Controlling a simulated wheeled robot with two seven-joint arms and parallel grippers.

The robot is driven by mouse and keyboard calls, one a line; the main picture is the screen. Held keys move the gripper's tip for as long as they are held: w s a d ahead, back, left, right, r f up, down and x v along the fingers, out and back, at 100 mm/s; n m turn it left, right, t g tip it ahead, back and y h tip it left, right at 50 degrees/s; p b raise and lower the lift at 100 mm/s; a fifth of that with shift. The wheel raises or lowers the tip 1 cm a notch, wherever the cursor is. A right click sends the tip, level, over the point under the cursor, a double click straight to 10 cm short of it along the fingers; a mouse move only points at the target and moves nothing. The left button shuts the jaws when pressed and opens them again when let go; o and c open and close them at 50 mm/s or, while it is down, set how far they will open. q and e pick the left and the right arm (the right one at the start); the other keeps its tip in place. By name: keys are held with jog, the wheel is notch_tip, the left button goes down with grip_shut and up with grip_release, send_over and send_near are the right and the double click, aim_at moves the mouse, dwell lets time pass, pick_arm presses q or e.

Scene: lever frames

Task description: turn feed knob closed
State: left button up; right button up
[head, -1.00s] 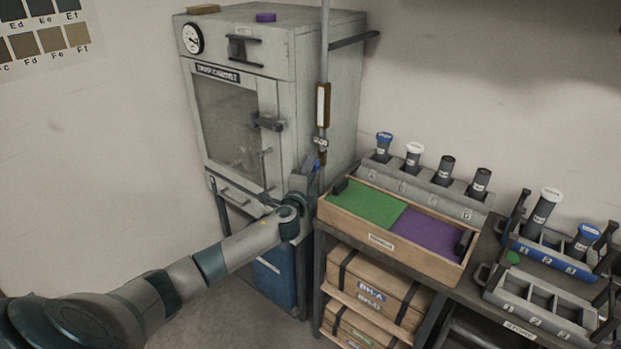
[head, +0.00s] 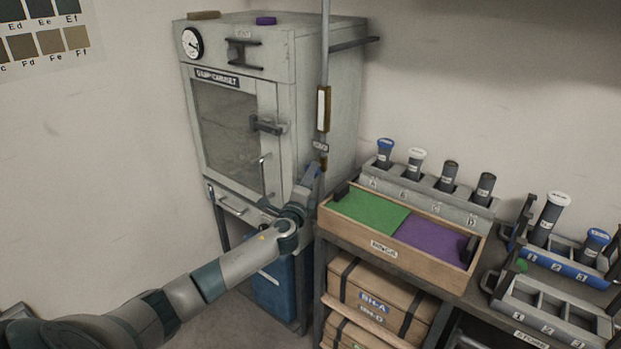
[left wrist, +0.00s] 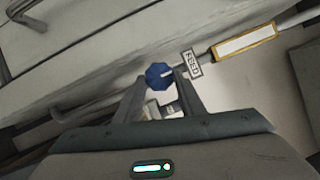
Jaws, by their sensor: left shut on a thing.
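The feed knob (left wrist: 158,76) is blue and many-sided, on a thin pipe beside the cabinet. A pale mark on its face points toward the FEED tag (left wrist: 191,63) on the right in the left wrist view. My left gripper (left wrist: 161,88) is shut on the knob, with one finger on each side. In the head view my left gripper (head: 311,174) is at the pipe (head: 325,65), below the tag (head: 320,146), and the knob is mostly hidden there. My right gripper is not in view.
The grey cabinet (head: 310,100) stands just behind the pipe. A wooden tray (head: 430,258) with green and purple sections lies close to the right of my gripper. Racks with capped tubes (head: 450,177) stand farther right. A blue bin (head: 275,285) is below.

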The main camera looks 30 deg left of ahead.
pick_arm(q)
jog(key=o, duration=0.8)
jog(key=shift+s, duration=0.1)
